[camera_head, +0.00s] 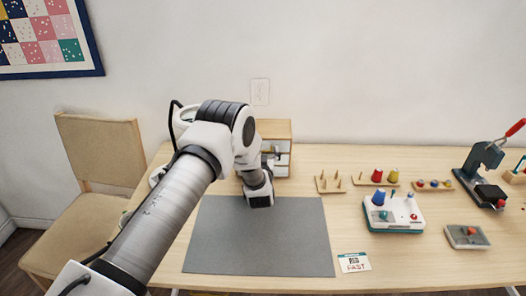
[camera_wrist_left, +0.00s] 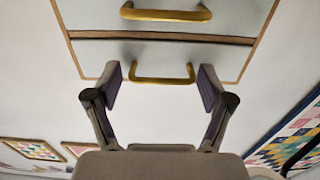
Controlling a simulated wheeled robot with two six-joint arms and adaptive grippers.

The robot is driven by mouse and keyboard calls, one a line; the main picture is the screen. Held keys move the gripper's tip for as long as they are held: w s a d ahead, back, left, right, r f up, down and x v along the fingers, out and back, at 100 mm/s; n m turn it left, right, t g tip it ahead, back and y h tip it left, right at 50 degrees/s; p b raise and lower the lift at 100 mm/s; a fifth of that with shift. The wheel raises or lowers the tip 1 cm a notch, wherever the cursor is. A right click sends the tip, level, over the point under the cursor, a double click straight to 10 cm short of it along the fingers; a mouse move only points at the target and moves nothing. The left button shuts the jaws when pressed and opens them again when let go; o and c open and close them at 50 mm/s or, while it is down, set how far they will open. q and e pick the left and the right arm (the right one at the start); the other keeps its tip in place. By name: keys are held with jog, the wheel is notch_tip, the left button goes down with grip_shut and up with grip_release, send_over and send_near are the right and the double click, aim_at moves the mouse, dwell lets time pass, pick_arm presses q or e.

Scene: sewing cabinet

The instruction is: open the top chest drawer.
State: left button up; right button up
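The small wooden chest (camera_head: 277,128) with pale drawer fronts stands at the back of the table against the wall, partly hidden by my left arm in the head view. In the left wrist view, which looks upside down, two drawer fronts show with brass handles. The top drawer's handle (camera_wrist_left: 162,80) is nearer the gripper in the picture, and the other drawer's handle (camera_wrist_left: 165,13) is at the picture's top edge. My left gripper (camera_wrist_left: 161,85) is open, its two fingers on either side of the top handle in the picture. Whether it touches is unclear. The top drawer looks shut.
A grey mat (camera_head: 258,240) lies in front of the chest. To its right are a peg board (camera_head: 330,185), spools (camera_head: 392,174), a white-and-teal device (camera_head: 393,215), a card (camera_head: 354,262) and a press (camera_head: 480,165). A chair (camera_head: 100,150) stands at the left.

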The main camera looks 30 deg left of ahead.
pick_arm(q)
jog(key=c, duration=1.3)
jog(key=p+v, duration=0.1)
jog(key=v, duration=0.8)
jog(key=shift+p, duration=0.35)
jog(key=shift+f, duration=0.1)
jog(key=o, duration=1.4)
jog(key=shift+o, duration=0.2)
jog(key=shift+w, duration=0.1)
jog(key=shift+d, duration=0.1)
